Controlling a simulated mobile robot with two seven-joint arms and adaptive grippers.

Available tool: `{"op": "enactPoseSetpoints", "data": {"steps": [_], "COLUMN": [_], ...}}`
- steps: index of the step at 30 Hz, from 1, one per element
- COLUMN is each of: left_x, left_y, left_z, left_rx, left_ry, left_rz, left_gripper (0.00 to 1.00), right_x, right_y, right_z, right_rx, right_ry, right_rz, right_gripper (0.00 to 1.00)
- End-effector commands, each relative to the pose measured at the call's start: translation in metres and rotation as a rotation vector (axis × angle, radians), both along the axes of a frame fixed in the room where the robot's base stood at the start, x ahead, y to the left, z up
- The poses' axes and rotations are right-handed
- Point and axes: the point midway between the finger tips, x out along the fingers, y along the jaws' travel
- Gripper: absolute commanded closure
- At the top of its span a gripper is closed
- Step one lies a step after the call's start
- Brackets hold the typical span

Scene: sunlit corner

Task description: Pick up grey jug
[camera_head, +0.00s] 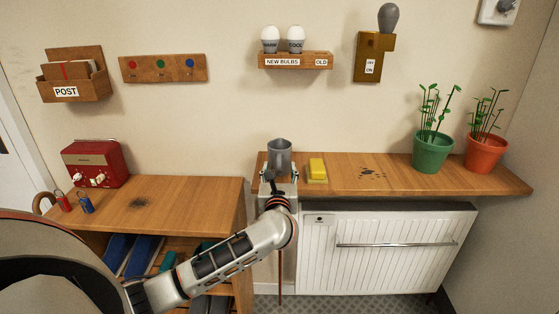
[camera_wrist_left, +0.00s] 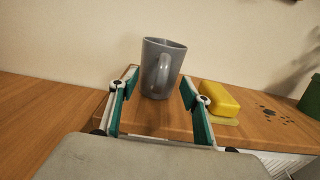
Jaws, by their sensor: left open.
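The grey jug (camera_head: 279,156) stands upright on the left end of the wooden shelf (camera_head: 335,184) above the radiator. In the left wrist view the jug (camera_wrist_left: 158,70) shows its handle turned towards me. My left gripper (camera_head: 280,178) is open, with its two fingers (camera_wrist_left: 154,95) spread to either side in front of the jug. The jug appears between or just beyond the fingertips; I cannot tell whether they touch it. The gripper's wrist partly hides the jug's lower part in the head view. My right gripper is not in view.
A yellow sponge (camera_head: 317,170) lies close to the jug's right; it also shows in the left wrist view (camera_wrist_left: 215,98). Dark crumbs, a green pot (camera_head: 432,153) and an orange pot (camera_head: 484,154) are farther right. A red radio (camera_head: 96,163) stands on the left cabinet. A white radiator (camera_head: 390,250) is below.

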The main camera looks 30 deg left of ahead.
Motion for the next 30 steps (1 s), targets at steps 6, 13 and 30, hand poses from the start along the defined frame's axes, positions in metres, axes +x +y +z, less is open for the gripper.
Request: {"op": "enactPoseSetpoints", "data": {"steps": [6,13,30], "left_x": [0.0098,0.0095,0.0096], "left_y": [0.0063,0.0061,0.0062], "left_z": [-0.0019,-0.002,0.0008], "left_rx": [-0.002,0.0,0.001], "left_ry": [0.003,0.002,0.0], "left_rz": [0.0,0.0,0.0], "left_gripper": [0.52,0.7,1.0], "right_x": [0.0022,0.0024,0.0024], "right_y": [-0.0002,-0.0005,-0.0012], "right_z": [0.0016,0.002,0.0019], "right_rx": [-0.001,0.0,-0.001], "right_ry": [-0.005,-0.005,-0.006], "right_rz": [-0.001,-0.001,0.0], "right_gripper": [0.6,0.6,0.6]}}
